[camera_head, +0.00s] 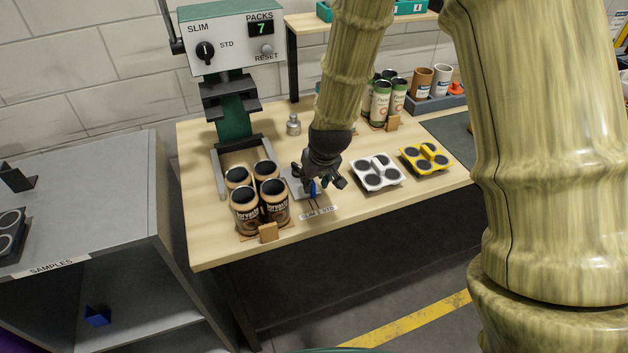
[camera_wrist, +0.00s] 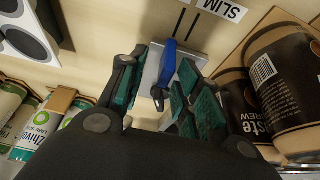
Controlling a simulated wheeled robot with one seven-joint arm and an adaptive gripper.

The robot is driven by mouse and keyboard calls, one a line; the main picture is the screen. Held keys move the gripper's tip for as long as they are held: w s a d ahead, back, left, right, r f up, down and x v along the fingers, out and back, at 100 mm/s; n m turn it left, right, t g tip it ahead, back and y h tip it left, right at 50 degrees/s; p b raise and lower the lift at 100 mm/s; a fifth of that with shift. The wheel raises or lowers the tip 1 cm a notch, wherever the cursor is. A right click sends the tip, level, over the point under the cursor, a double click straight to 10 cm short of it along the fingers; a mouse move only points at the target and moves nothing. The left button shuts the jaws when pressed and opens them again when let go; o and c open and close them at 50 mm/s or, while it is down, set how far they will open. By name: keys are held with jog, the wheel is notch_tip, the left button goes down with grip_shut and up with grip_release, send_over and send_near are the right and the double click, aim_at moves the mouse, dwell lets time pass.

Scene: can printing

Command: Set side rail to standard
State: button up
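The side rail (camera_head: 295,181) is a grey metal plate with a blue handle (camera_head: 312,188), on the bench right of the brown cans. In the wrist view the handle (camera_wrist: 166,64) stands between my fingers, and part of the rail plate (camera_wrist: 191,54) shows behind it. Two dark lines run by the SLIM and STD labels (camera_head: 318,212); I cannot tell exactly which line the rail is at. My gripper (camera_head: 318,187) reaches down over the handle. Its teal-padded fingers (camera_wrist: 160,96) are apart, with a gap beside the handle.
Several brown cans (camera_head: 259,198) stand close left of the rail. A white can carrier (camera_head: 376,171) and a yellow one (camera_head: 426,157) lie to the right. Green cans (camera_head: 383,103) stand behind. The green machine (camera_head: 229,58) has a SLIM/STD knob (camera_head: 205,52) and shows 7 packs.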

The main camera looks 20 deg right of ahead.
jog(key=v, duration=1)
jog(key=shift+s+r, duration=0.25)
jog(key=shift+r, duration=0.05)
